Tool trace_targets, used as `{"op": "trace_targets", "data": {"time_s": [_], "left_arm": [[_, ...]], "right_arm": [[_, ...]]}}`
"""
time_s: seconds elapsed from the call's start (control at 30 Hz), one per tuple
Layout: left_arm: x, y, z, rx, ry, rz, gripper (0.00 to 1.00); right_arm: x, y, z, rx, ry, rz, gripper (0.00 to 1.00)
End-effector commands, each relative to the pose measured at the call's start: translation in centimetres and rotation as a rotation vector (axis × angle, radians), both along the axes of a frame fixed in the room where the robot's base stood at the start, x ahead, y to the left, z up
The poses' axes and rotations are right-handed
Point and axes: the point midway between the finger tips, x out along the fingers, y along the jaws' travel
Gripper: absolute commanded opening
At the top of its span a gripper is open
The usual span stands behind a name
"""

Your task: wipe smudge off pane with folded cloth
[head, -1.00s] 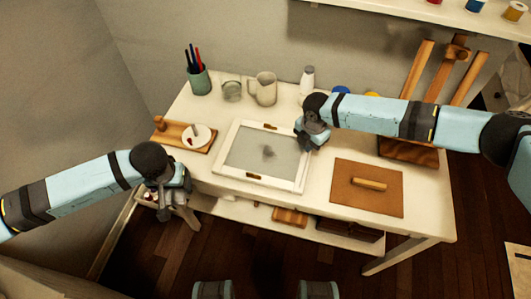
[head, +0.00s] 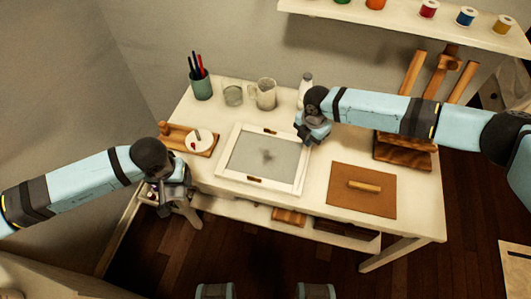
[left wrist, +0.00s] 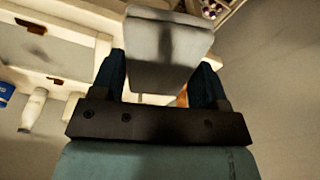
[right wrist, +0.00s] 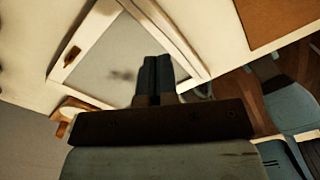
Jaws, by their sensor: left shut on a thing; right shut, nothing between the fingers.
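The white-framed pane (head: 222,158) lies on the table with a dark grey smudge (head: 267,156) near the middle of its glass. The smudge also shows in the right wrist view (right wrist: 122,75). My left gripper (head: 174,198) is off the table's front left side, away from the pane. It is shut on a pale grey folded cloth (left wrist: 165,50) with a dark streak, seen between its fingers in the left wrist view. My right gripper (head: 311,138) is shut and empty at the frame's upper right corner; whether it touches the frame I cannot tell.
A wooden board with a white dish (head: 199,140) lies left of the pane. A pen cup (head: 202,88), a glass (head: 233,94), a pitcher (head: 265,95) and a white bottle (head: 305,85) stand behind. A brown mat (head: 350,203) with a wooden bar lies right.

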Motion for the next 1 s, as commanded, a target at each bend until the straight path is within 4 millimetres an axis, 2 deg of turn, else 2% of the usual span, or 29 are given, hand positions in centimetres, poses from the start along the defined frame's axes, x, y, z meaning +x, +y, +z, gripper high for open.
{"op": "trace_targets", "data": {"time_s": [0.03,0.33,0.47,0.57,0.8,1.0], "left_arm": [[0.0,0.0,0.5,0.000,0.000,0.000,0.49],[0.0,0.0,0.4,0.000,0.000,0.000,0.49],[0.0,0.0,0.3,0.000,0.000,0.000,0.49],[0.0,0.0,0.2,0.000,0.000,0.000,0.49],[0.0,0.0,-0.1,0.000,0.000,0.000,0.49],[0.0,0.0,-0.2,0.000,0.000,0.000,0.49]], "right_arm": [[0.0,0.0,0.5,0.000,0.000,0.000,0.00],[0.0,0.0,0.5,0.000,0.000,0.000,0.00],[0.0,0.0,1.2,0.001,-0.001,0.000,0.00],[0.0,0.0,2.6,0.001,-0.001,0.001,0.00],[0.0,0.0,7.7,0.001,-0.001,0.000,0.00],[0.0,0.0,11.1,0.000,-0.001,0.000,0.00]]}}
